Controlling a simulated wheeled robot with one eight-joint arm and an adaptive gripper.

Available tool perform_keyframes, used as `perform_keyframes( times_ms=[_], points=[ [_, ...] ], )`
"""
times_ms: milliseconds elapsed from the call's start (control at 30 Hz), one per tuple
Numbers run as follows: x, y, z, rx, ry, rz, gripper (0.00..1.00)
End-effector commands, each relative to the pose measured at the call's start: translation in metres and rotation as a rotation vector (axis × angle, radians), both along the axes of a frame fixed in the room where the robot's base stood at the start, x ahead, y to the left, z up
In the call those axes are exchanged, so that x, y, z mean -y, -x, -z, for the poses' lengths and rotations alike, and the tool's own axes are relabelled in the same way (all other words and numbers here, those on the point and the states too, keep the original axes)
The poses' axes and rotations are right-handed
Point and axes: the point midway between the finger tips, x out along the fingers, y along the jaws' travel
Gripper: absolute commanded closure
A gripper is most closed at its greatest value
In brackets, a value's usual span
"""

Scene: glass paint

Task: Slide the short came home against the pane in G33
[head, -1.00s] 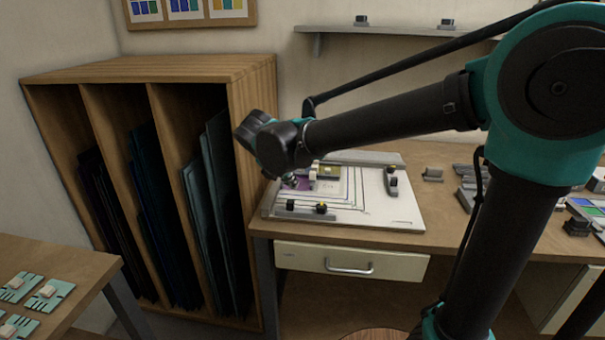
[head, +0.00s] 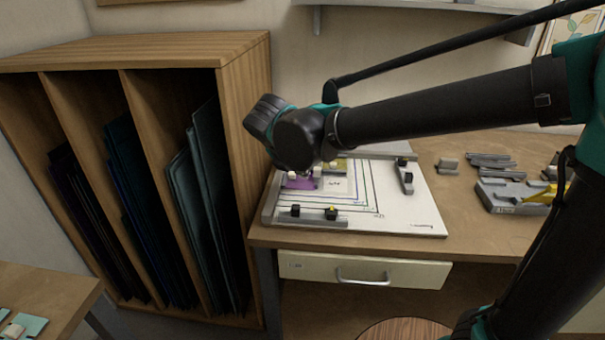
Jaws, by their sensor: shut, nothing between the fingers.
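A white layout board (head: 405,217) lies on the bench with nested printed outlines. A purple pane (head: 301,183) and an olive-yellow pane (head: 341,165) lie in its far left part. My gripper (head: 305,176) points down over the purple pane, mostly hidden behind my own wrist. Its fingers are shut and hold nothing that I can see. A grey bar with dark and yellow-topped knobs (head: 313,217) lies along the board's front left. Another grey bar with dark knobs (head: 405,177) lies at its right. I cannot tell which piece is the short came, nor read the label G33.
A wooden rack (head: 240,130) with upright glass sheets stands close left of the bench. Grey strips (head: 491,161) and a grey tray (head: 508,197) with a yellow item lie at the right. A drawer (head: 365,271) is below. The board's right front is clear.

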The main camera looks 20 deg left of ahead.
Motion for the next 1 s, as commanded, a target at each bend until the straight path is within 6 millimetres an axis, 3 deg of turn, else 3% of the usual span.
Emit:
perform_keyframes(
  times_ms=[200,433,633,1000],
  points=[
    [0.006,-0.045,0.000,0.000,0.000,0.005,1.00],
    [0.010,-0.080,0.000,-0.001,0.000,0.003,1.00],
    [0.009,-0.079,0.014,0.000,0.000,0.000,1.00],
    [0.009,-0.077,0.018,-0.004,0.000,0.001,1.00]
  ],
)
